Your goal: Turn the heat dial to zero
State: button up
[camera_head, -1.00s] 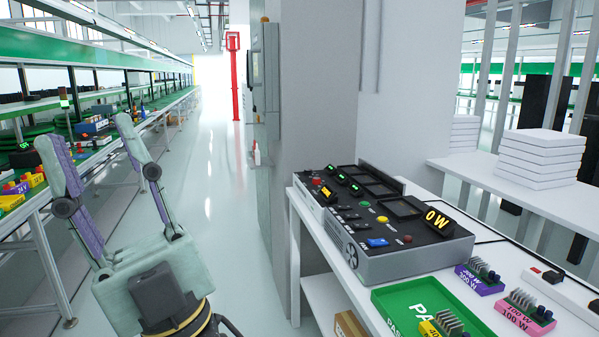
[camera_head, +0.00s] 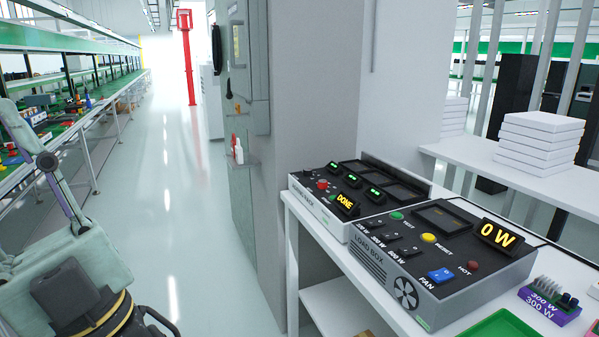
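No heat dial can be made out in view. On the white bench at right stands the load box (camera_head: 375,268), with a yellow "0 W" display (camera_head: 498,236), several black switches, a yellow button (camera_head: 428,238), a red "HOT" lamp or button (camera_head: 473,266) and a blue "FAN" switch (camera_head: 440,275). Behind it is a second box (camera_head: 318,207) with a yellow "DONE" display (camera_head: 345,203) and small green displays.
A grey pillar with a wall cabinet (camera_head: 247,65) stands left of the bench (camera_head: 300,215). A green tray (camera_head: 500,326) and a purple 300 W module (camera_head: 549,306) lie at the front right. An open aisle (camera_head: 160,220) runs between pillar and the left line.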

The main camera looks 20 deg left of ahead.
aim_at(322, 185)
jog(key=i+j, duration=0.15)
jog(key=j, duration=0.25)
jog(key=i+j+u, duration=0.1)
jog(key=j, duration=0.3)
jog(key=i+j, duration=0.3)
jog(key=i+j+u, duration=0.15)
jog(key=i+j, duration=0.55)
